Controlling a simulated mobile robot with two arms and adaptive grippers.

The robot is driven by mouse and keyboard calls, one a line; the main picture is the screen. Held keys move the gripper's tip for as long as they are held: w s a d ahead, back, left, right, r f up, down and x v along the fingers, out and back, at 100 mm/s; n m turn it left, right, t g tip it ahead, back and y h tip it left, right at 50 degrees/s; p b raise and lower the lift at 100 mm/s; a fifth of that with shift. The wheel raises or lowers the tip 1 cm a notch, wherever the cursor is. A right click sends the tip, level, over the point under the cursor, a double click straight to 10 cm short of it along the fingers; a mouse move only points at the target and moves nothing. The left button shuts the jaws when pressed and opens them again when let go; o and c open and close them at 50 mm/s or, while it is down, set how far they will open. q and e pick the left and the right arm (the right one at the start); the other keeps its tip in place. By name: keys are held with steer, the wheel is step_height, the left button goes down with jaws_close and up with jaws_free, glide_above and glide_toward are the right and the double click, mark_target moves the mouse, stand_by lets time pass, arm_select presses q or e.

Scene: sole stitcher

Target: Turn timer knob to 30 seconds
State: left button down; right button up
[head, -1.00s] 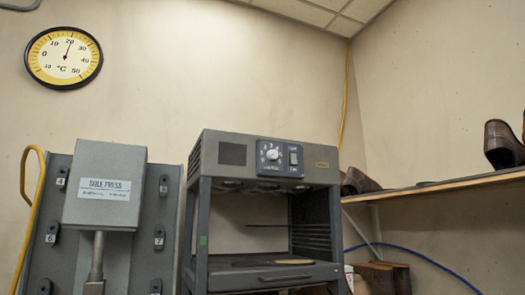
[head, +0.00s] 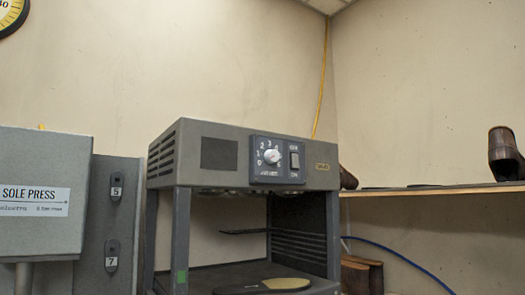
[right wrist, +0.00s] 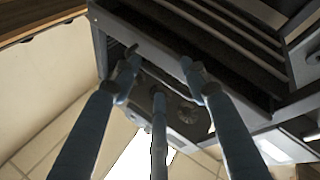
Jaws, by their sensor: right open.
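The timer knob (head: 271,156) is a white dial on a dark panel (head: 256,178) on the front of the grey heater machine (head: 220,180). Numbers run around it; its exact pointer direction is too small to tell. A switch (head: 295,160) sits to its right. My right gripper (right wrist: 160,80) shows in the right wrist view with blue-grey fingers spread, open and empty, in front of a dark machine frame (right wrist: 125,32). Round shapes (right wrist: 187,114) lie behind the fingertips; I cannot tell whether one is the knob. Neither gripper shows in the head view.
A grey sole press (head: 40,190) stands at the left. An insole (head: 285,284) lies on the machine's lower tray (head: 200,280). A wall shelf (head: 430,190) with a brown shoe (head: 502,152) is at the right. A blue hose (head: 405,262) hangs below it.

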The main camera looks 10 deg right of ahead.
steer(key=s+a+r+n+g+y, duration=0.2)
steer(key=a+r+n+g+y, duration=0.35)
steer(key=r+n, duration=0.55)
steer(key=s+a+r+n+g+y, duration=0.3)
steer(key=a+r+n+y, duration=0.55)
steer(key=n, duration=0.45)
steer(key=s+a+r+n+g+y, duration=0.2)
steer(key=a+r+n+g+y, duration=0.2)
steer(key=r+n+y, duration=0.6)
steer(key=m+t+h+p, duration=0.2)
steer(key=t+h+p, duration=0.45)
steer(key=h, duration=0.95)
glide_toward(275, 157)
steer(key=x, duration=0.7)
steer(key=shift+a+r, duration=0.1)
steer(key=shift+r, duration=0.1)
steer(key=shift+w+a+f, duration=0.15)
steer(key=shift+w+a, duration=0.1)
steer(key=shift+w, duration=0.45)
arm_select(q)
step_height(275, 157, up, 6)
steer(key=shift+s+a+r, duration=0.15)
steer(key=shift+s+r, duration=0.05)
